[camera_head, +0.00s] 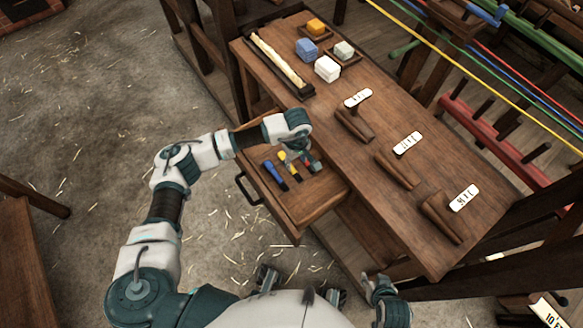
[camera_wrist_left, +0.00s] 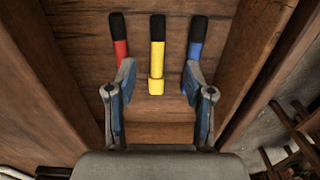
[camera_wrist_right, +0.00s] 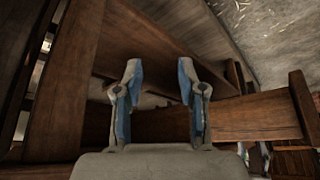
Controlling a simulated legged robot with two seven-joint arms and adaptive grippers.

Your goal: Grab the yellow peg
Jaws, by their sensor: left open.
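The yellow peg (camera_head: 292,171) with a black end lies in the open drawer (camera_head: 318,205), between a blue peg (camera_head: 275,174) and a red peg (camera_head: 314,165). In the left wrist view the yellow peg (camera_wrist_left: 157,62) lies centred beyond the gap between my left fingers. My left gripper (camera_head: 298,157) is open and empty over the drawer and partly hides the pegs in the head view. The left wrist view shows its fingertips (camera_wrist_left: 158,80) spread wide. My right gripper (camera_wrist_right: 160,75) is open and empty; in the head view it is low near the bench's front corner (camera_head: 378,288).
The wooden bench (camera_head: 345,140) carries coloured blocks (camera_head: 327,68), a long tray (camera_head: 280,65) and several wooden holders with white labels (camera_head: 407,143). Drawer walls stand close on both sides of the pegs. Coloured ropes (camera_head: 480,65) stretch at the upper right.

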